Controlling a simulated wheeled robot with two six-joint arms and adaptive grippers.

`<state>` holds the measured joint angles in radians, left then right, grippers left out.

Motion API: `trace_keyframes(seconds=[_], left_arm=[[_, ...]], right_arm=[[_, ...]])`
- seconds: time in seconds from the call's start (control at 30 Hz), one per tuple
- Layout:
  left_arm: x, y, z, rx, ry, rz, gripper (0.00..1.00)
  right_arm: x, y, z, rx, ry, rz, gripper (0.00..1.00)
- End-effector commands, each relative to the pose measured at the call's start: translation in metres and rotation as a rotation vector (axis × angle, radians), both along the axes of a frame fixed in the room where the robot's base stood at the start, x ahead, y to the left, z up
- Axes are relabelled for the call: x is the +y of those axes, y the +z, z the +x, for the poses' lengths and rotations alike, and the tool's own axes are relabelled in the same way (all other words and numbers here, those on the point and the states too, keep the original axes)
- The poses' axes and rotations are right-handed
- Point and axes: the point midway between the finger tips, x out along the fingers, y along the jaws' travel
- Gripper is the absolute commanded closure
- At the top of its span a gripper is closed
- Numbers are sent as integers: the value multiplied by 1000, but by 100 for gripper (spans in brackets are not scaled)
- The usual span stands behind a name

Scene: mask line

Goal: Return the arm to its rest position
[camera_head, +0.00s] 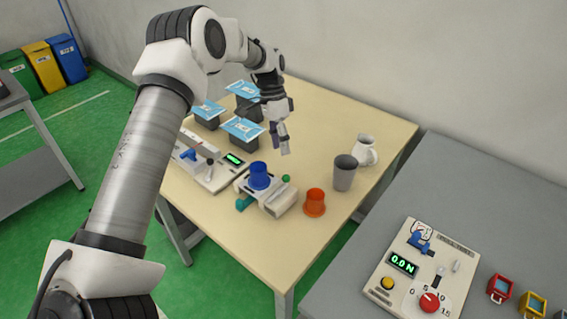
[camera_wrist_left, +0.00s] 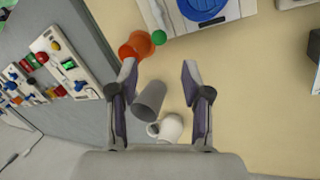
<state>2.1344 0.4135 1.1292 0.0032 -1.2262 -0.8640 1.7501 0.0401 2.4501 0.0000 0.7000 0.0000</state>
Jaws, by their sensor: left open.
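My left arm (camera_head: 135,165) comes in from the left and reaches over the beige table (camera_head: 265,233). Its left gripper (camera_head: 283,148) hangs above the table, past the device with the blue cup. In the left wrist view the gripper (camera_wrist_left: 158,75) is open, with nothing between its fingers. A grey cup (camera_head: 344,173) and a white jug (camera_head: 366,150) stand to the right of the gripper; they also show beyond the fingers in the wrist view. My right gripper is in neither view.
A blue cup (camera_head: 259,175) sits on a white device (camera_head: 273,201), beside an orange cup (camera_head: 314,201). Several black boxes with blue tops (camera_head: 243,129) stand behind. A grey table (camera_head: 480,190) at the right holds a force panel (camera_head: 421,270). Bins (camera_head: 45,69) stand far left.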

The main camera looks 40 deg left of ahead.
Motion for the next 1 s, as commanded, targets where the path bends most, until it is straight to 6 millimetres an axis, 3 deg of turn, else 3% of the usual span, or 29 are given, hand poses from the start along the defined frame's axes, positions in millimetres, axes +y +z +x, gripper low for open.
trace_keyframes(seconds=[0.1,0.2,0.73,0.83,1.0], left_arm=[[6,20,4,-2,1,0,52],[9,28,5,-1,0,0,52],[9,30,5,1,0,-1,52],[9,43,5,0,0,0,52],[9,80,5,0,0,0,52]], right_arm=[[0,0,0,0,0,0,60],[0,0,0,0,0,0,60],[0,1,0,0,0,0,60],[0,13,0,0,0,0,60],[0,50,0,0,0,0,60]])
